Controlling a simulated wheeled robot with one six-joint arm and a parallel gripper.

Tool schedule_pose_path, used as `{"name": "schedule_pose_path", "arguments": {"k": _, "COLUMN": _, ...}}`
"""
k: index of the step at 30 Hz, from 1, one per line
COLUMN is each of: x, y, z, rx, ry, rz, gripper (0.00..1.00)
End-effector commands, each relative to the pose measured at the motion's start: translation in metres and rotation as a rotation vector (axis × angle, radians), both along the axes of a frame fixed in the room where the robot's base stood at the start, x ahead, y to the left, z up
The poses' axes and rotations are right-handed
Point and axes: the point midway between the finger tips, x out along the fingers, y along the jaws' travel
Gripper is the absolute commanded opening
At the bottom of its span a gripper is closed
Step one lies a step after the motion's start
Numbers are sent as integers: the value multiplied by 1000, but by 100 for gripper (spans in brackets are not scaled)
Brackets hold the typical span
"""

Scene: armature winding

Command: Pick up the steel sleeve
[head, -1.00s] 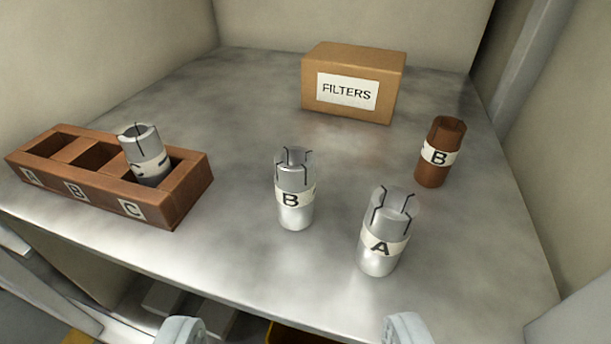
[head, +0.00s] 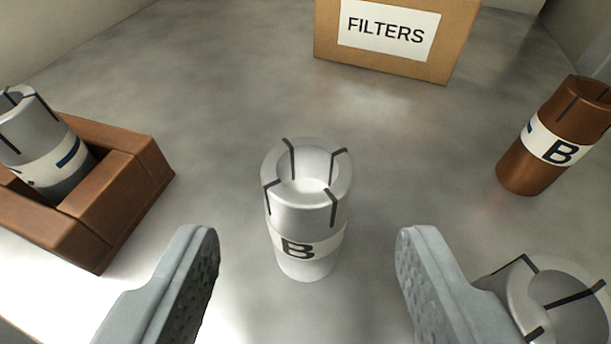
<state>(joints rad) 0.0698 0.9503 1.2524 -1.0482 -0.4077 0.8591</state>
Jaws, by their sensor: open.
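A shiny silver steel sleeve (head: 306,215) with a white band marked B stands upright on the metal table, in the middle of the head view. It has dark slots around its open top. My gripper (head: 308,245) is open, with one finger to the left and one to the right of this sleeve, apart from it. A second silver sleeve (head: 555,300) stands at the lower right, partly hidden behind the right finger. A duller grey sleeve (head: 45,150) sits tilted in the brown wooden rack (head: 125,205) at the left.
A brown copper-coloured sleeve (head: 555,135) marked B stands at the right. A cardboard box (head: 395,40) labelled FILTERS stands at the back. The table (head: 215,110) is bare between the box, the rack and the middle sleeve.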

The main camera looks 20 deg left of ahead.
Motion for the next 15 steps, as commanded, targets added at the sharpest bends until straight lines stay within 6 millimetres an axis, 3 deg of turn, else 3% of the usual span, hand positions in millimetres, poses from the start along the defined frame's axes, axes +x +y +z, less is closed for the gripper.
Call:
{"name": "schedule_pose_path", "arguments": {"k": 6, "x": 18, "y": 6, "z": -7, "rx": -1, "ry": -1, "rz": 0, "gripper": 54}}
{"name": "schedule_pose_path", "arguments": {"k": 15, "x": 21, "y": 7, "z": -9, "rx": -1, "ry": 0, "rz": 0, "gripper": 54}}
